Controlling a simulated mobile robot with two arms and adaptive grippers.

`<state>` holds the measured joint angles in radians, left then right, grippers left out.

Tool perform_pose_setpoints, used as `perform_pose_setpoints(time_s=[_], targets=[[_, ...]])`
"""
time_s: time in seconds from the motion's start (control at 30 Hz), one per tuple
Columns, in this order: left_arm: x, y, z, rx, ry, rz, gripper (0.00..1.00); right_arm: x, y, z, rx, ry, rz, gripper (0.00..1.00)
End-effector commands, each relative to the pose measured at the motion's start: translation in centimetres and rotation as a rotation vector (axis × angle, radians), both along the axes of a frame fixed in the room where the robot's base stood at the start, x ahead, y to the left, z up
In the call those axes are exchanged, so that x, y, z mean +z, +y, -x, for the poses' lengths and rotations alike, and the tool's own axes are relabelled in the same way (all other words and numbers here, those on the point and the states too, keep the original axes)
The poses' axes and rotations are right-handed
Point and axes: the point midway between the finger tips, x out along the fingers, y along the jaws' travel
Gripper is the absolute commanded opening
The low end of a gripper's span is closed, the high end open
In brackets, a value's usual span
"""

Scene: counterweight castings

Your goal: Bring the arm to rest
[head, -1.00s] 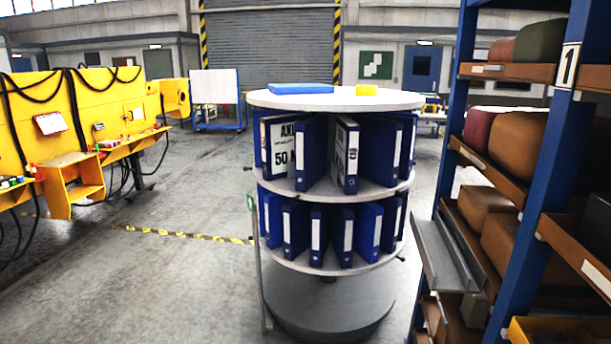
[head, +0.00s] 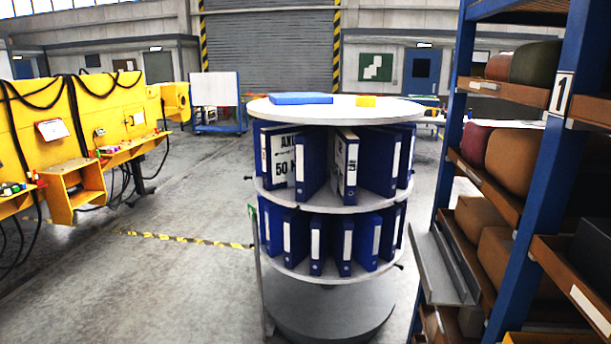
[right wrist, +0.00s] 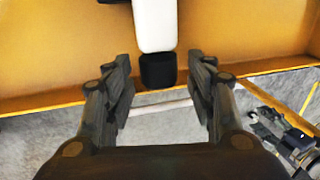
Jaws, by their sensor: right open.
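My right gripper (right wrist: 159,64) shows only in the right wrist view. Its two dark fingers are spread wide apart with nothing gripped. A white piece with a black end (right wrist: 157,70) shows between and beyond the fingertips; I cannot tell what it is or how far away it lies. An orange-yellow surface with a raised edge (right wrist: 60,98) spans the upper part of that view, with grey floor (right wrist: 40,135) below it.
A round rotating stand (head: 400,107) with blue binders (head: 315,165) stands ahead, a blue flat item (head: 300,98) on top. A blue-framed rack (head: 540,150) with brown castings (head: 515,155) is close on the right. Yellow workstations (head: 40,120) stand left. Floor between is open.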

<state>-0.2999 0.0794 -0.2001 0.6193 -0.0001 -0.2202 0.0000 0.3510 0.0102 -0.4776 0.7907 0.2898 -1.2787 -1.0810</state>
Motion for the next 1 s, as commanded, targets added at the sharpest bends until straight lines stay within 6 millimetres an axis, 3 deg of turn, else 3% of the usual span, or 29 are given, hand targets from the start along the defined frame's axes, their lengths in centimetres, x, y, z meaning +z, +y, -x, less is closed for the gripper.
perform_pose_setpoints(time_s=[0.1, 0.33, 1.0], targets=[[2.1, 0.0, 0.0, 0.000, -0.001, 0.000, 0.53, 0.6, 0.1, 0.5, 0.003, -0.091, 0.014, 0.51], [3.4, 0.0, -0.1, 0.000, -0.002, 0.000, 0.53, 0.3, 0.1, 0.9, 0.002, -0.287, 0.046, 0.51], [2.9, 0.0, -0.1, 0.000, -0.001, 0.000, 0.53, -0.3, 0.2, 1.4, 0.001, -0.670, 0.110, 0.51]])
